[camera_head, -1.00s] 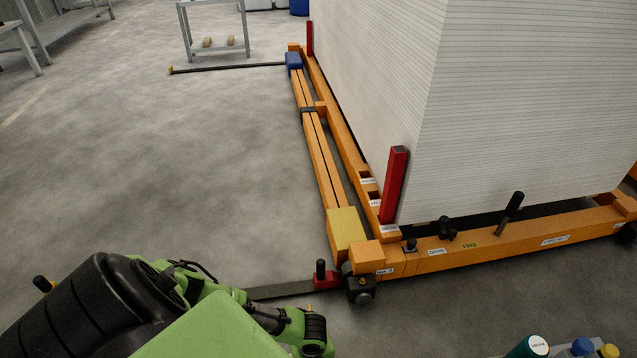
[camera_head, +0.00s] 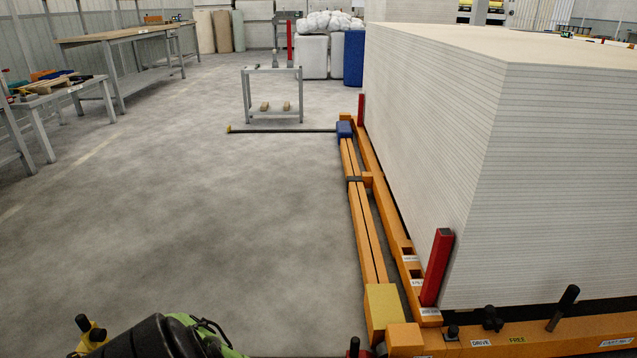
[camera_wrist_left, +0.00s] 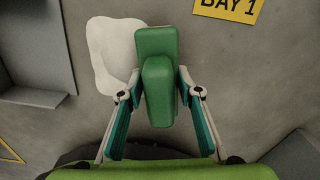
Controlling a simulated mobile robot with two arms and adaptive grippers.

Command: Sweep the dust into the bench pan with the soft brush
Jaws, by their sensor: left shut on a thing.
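In the left wrist view my left gripper (camera_wrist_left: 160,94) is shut on a green block-shaped thing (camera_wrist_left: 156,45), apparently the soft brush. A finger stands on each side of it, and its bristles cannot be made out. A pale, irregular patch (camera_wrist_left: 107,50) shows on the grey surface behind it; I cannot tell if it is the dust. No bench pan can be made out. In the head view only part of my arm shows at the bottom left. My right gripper is not in view.
An orange frame (camera_head: 365,235) bears a tall white board stack (camera_head: 480,170) on the right. A wooden-topped bench (camera_head: 120,36) and a low grey table (camera_head: 55,93) stand at the left. A small grey stand (camera_head: 272,72) is further back. The floor (camera_head: 210,210) between is largely clear.

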